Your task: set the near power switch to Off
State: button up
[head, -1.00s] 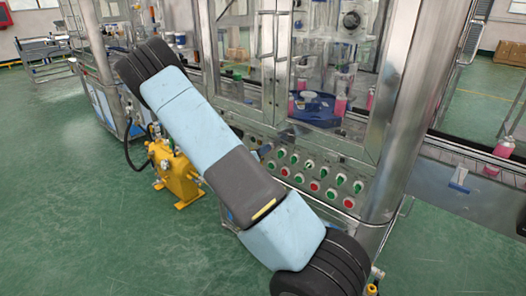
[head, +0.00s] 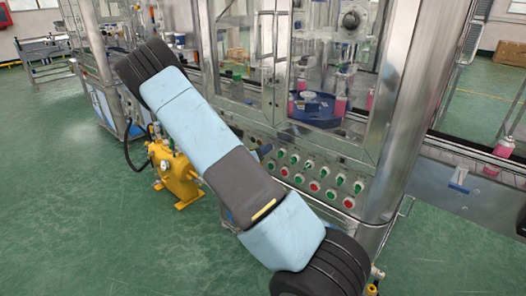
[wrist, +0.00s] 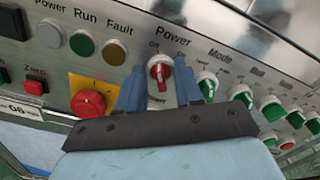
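The power switch (wrist: 160,72) is a red-handled rotary knob under the "Power" label in the wrist view. "Off" is printed at its upper left and "On" at its upper right. Its handle stands roughly upright in the picture; I cannot tell for sure which mark it points to. My gripper (wrist: 160,84) is open, with one blue finger on each side of the knob and a gap visible to it. The lower part of the knob is close to the dark gripper body. In the head view my arm hides the gripper and this switch.
Green-handled selector switches (wrist: 207,86) run along the panel to the right. Indicator lamps (wrist: 82,44) are at the upper left. A yellow pump unit (head: 177,172) stands on the floor.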

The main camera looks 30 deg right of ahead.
jog(key=shift+a, duration=0.1)
jog(key=v, duration=1.3)
jog(key=shift+a, duration=0.3)
jog(key=shift+s, duration=0.1)
jog(key=s+d+r+m+g+y, duration=0.2)
jog(key=s+r+m+g+y, duration=0.55)
jog(key=s+r+m, duration=0.75)
jog(key=s+a+r+m+t+y, duration=0.7)
jog(key=s+a+r+m+y, duration=0.2)
jog(key=s+r+m, duration=0.4)
jog(key=shift+s+a+r, duration=0.65)
jog(key=shift+s+r, duration=0.25)
jog(key=shift+s, duration=0.1)
jog(key=shift+y, duration=0.25)
